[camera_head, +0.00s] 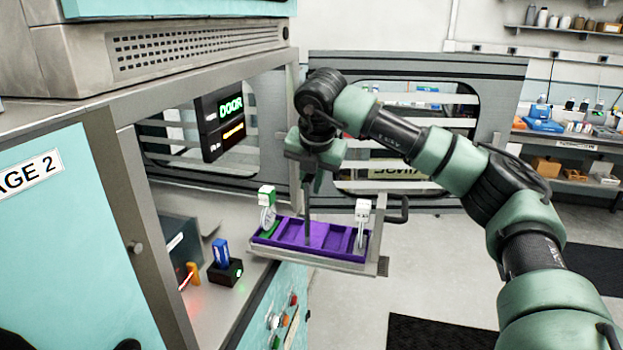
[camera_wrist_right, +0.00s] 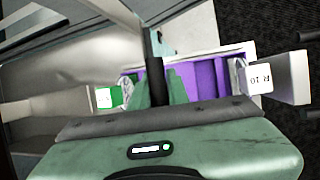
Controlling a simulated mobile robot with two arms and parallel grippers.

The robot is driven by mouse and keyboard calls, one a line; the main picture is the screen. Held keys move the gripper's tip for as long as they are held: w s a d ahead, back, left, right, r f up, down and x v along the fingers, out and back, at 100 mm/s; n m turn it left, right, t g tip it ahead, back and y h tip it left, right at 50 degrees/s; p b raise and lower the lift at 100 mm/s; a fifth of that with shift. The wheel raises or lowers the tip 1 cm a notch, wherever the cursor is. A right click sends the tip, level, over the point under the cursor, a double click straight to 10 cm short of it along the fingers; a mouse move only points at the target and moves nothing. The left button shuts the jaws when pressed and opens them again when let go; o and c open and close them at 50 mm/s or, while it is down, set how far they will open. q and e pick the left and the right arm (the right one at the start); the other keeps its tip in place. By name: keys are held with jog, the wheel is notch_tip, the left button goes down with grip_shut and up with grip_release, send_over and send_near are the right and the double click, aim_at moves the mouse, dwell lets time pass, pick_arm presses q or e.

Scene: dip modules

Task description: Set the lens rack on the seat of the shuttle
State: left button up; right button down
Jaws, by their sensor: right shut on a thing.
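The purple lens rack (camera_head: 330,236) is a long tray with several compartments. It is over the grey shuttle plate (camera_head: 345,265) at the cabinet opening; I cannot tell whether it rests fully on the seat. A green and white tagged piece (camera_head: 267,205) stands at its left end and a white tagged piece (camera_head: 362,222) at its right end. My right gripper (camera_head: 308,232) points down into the middle of the rack and is shut on it. The wrist view shows the rack (camera_wrist_right: 205,78) below the fingers (camera_wrist_right: 158,82), with a tag reading R 10 (camera_wrist_right: 262,78). The left gripper is out of view.
The cabinet holds a lit DOOR display (camera_head: 222,120) and a blue module in a black block (camera_head: 224,262) left of the shuttle. A grey open door panel (camera_head: 418,68) stands behind my right arm. A handle (camera_head: 398,209) sticks out at right. Floor is free beyond it.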

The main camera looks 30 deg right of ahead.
jog(key=c, duration=1.4)
grip_release()
jog(key=shift+o, duration=0.2)
jog(key=shift+s+a+r+b, duration=0.15)
jog(key=shift+s+r+b, duration=0.1)
jog(key=shift+r+b, duration=0.2)
jog(key=b+v, duration=0.3)
jog(key=v, duration=0.8)
